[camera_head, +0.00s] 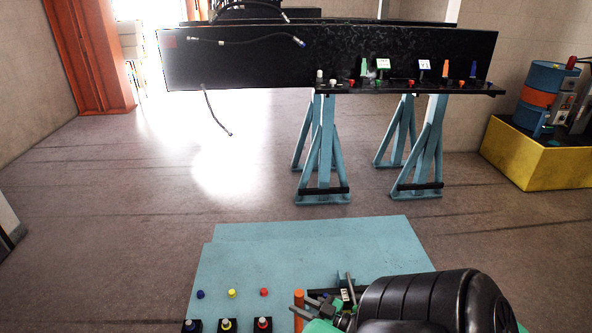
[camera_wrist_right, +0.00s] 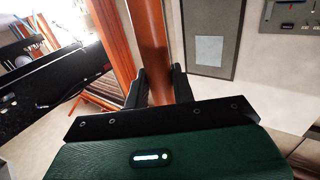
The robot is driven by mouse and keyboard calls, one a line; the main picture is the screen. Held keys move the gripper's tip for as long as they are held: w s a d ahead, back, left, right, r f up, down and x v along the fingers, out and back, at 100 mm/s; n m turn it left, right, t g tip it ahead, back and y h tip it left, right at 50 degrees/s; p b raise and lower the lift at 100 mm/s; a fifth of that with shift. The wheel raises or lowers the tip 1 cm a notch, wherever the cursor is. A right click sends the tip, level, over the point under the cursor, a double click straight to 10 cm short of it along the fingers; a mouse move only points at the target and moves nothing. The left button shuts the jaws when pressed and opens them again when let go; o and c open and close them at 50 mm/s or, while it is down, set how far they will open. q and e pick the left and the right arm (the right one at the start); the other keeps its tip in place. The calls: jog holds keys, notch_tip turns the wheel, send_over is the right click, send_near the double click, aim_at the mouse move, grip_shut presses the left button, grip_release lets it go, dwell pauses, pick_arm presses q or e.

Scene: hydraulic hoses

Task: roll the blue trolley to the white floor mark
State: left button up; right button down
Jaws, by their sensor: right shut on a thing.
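The blue trolley (camera_head: 330,245) shows as a flat light-blue top at the bottom of the head view, just in front of me. An orange upright handle (camera_head: 299,308) stands at its near side. My right gripper (camera_head: 318,306) is shut on this handle. In the right wrist view the orange handle (camera_wrist_right: 151,45) runs between the two black fingers of the right gripper (camera_wrist_right: 158,88). My left gripper is not in view. I cannot make out a white floor mark; a bright white glare covers part of the floor beyond the trolley.
Small coloured caps (camera_head: 232,293) and black blocks (camera_head: 228,325) sit on the trolley's near left. Beyond is a black bench (camera_head: 270,60) on blue stands (camera_head: 322,160), with a hose (camera_head: 215,112) hanging down. A yellow bin (camera_head: 535,160) stands right. The floor between is clear.

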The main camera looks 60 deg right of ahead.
jog(key=shift+w+d+r, duration=0.25)
jog(key=shift+d+r, duration=0.15)
jog(key=c, duration=1.2)
grip_release()
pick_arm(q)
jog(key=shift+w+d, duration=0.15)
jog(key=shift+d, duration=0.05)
pick_arm(e)
jog(key=shift+s+f, duration=0.15)
jog(key=shift+f, duration=0.1)
pick_arm(q)
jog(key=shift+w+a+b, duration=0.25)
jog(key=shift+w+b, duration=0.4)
jog(key=shift+b, duration=0.15)
pick_arm(e)
jog(key=s+d, duration=0.1)
jog(key=s, duration=1.2)
jog(key=shift+s, duration=0.35)
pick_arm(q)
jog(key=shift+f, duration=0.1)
pick_arm(e)
jog(key=shift+d, duration=0.1)
